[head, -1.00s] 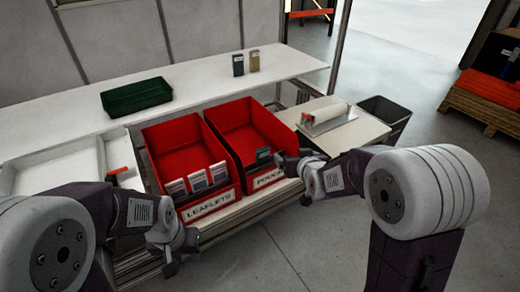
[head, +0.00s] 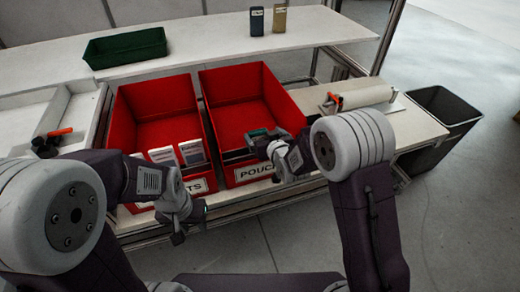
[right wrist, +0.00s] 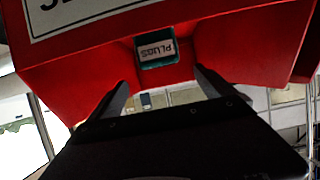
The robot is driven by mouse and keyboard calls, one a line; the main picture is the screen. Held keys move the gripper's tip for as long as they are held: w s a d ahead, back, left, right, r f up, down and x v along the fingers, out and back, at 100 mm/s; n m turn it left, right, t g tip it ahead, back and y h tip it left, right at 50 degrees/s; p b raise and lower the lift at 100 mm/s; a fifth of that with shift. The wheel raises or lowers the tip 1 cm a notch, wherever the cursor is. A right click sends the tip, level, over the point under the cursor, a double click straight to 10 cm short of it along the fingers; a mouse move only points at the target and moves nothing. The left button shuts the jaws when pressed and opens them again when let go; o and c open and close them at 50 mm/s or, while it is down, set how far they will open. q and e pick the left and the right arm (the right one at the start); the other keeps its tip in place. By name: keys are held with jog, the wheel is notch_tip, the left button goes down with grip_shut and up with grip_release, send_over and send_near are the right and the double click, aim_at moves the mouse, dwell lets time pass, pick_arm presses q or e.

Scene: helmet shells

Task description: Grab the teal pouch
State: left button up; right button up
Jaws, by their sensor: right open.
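The teal pouch (right wrist: 157,50), with a white label reading "PLUGS", sits at the front of the red bin marked "POUCHES" (head: 213,100). In the head view the pouch (head: 258,133) shows only in part behind my right gripper (head: 262,146). In the right wrist view my right gripper (right wrist: 162,88) is open, with its two fingers apart and the pouch beyond the gap between them. I cannot tell whether they touch it. My left gripper (head: 180,232) hangs low in front of the leaflets bin, and its jaws are not clear.
The red leaflets bin (head: 150,113) holds white leaflets (head: 192,152), partly behind my left arm. A green tray (head: 125,46), a dark blue pack (head: 257,20) and a tan pack (head: 279,18) stand on the back shelf. A roll dispenser (head: 362,97) and grey bin (head: 445,112) are right.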

aim_at(258, 134)
jog(key=shift+s+a+f, duration=0.15)
jog(key=shift+a+f, duration=0.2)
jog(key=shift+f, duration=0.1)
jog(key=shift+w+f, duration=0.2)
jog(key=shift+w, duration=0.1)
jog(key=b+x, duration=0.1)
jog(key=x, duration=0.2)
jog(key=shift+w, duration=0.15)
jog(key=shift+w+a+f+b, duration=0.1)
jog(key=shift+w+f+b, duration=0.2)
jog(key=b+x, duration=0.1)
jog(key=x, duration=0.3)
jog(key=shift+w+f, duration=0.15)
jog(key=shift+w, duration=0.1)
jog(key=shift+s, duration=0.1)
jog(key=c, duration=2)
